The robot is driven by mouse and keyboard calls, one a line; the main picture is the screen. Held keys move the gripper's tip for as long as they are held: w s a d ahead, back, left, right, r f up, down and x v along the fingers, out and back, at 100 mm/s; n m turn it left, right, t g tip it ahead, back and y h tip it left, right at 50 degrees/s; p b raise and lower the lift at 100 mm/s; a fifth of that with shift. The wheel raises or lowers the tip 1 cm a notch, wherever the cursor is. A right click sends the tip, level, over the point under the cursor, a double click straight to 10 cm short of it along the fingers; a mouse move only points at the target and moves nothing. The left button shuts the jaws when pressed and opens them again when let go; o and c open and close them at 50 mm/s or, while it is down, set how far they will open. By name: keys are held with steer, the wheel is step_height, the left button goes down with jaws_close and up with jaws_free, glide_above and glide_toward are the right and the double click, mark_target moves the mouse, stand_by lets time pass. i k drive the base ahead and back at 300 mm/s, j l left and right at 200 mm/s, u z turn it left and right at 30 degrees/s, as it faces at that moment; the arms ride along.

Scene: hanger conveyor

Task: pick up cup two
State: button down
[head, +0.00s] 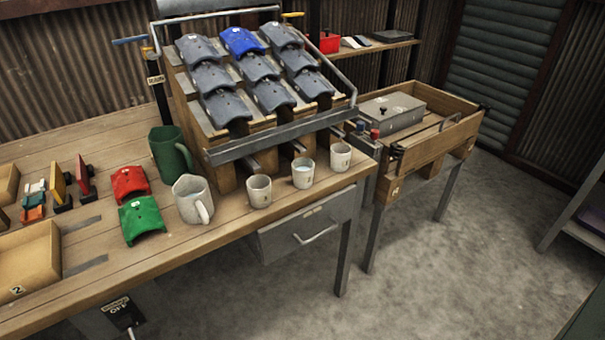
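Three small off-white cups stand upright in a row along the front edge of the workbench, below the sloped tile rack. The left cup (259,191) and the right cup (340,157) flank the middle cup (303,174), which has something pale bluish inside near its rim. Each cup seems to carry a small dark mark, too small to read, so I cannot tell by number which is cup two. My gripper is not in view.
A pale jug (190,203) stands left of the cups, with a green can (169,152) behind it. Red (129,182) and green (142,217) curved tiles lie further left. The rack's grey rail (285,135) overhangs behind the cups. A drawer handle (316,233) juts out below.

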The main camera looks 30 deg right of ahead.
mark_target(302, 168)
steer(key=l+z, duration=0.2)
steer(key=l, duration=0.2)
steer(key=i+l+z, duration=0.2)
steer(key=l, duration=0.2)
steer(key=l+z, duration=0.2)
steer(key=l, duration=0.2)
steer(key=i+l+z, duration=0.15)
steer(key=l, duration=0.25)
steer(key=l+z, duration=0.2)
steer(key=l, duration=0.15)
steer(key=i, duration=0.05)
